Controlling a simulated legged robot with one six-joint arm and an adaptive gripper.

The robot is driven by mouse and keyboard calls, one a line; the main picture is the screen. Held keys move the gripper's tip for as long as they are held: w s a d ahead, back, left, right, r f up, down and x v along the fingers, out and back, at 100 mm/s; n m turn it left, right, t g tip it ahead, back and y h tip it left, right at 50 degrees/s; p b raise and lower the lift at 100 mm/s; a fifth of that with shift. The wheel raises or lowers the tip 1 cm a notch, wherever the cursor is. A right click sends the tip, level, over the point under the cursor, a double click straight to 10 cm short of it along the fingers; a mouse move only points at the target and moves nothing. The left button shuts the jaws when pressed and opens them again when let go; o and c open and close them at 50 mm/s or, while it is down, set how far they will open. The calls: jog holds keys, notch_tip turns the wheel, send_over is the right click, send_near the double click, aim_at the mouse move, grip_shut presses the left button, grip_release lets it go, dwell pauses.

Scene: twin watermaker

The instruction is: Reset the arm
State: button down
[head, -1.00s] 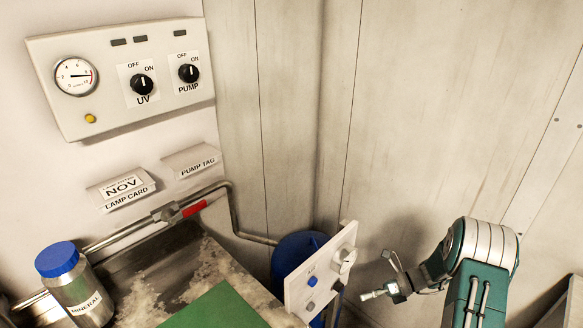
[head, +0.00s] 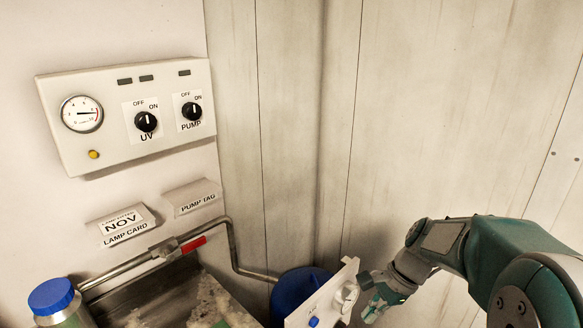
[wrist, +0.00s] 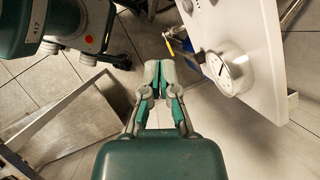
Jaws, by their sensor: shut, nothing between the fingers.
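My arm reaches in from the right of the head view.
A wall box (head: 128,115) with a gauge and UV and PUMP knobs is at upper left. A red-handled pipe valve (head: 192,244), a blue-lidded jar (head: 52,297) and a blue drum (head: 290,290) are below. Tiled floor (wrist: 240,135) lies under my gripper.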

jog(key=s+r+n+t+h, duration=0.2)
jog(key=s+r+n+t, duration=0.1)
jog(key=s+r+n, duration=0.2)
jog(key=s+r+n+t+h, duration=0.3)
jog(key=s+r+n, duration=0.1)
jog(key=s+n, duration=0.4)
jog(key=shift+s+a+r+t, duration=0.25)
jog(key=shift+s+r+t, duration=0.1)
jog(key=shift+s, duration=0.7)
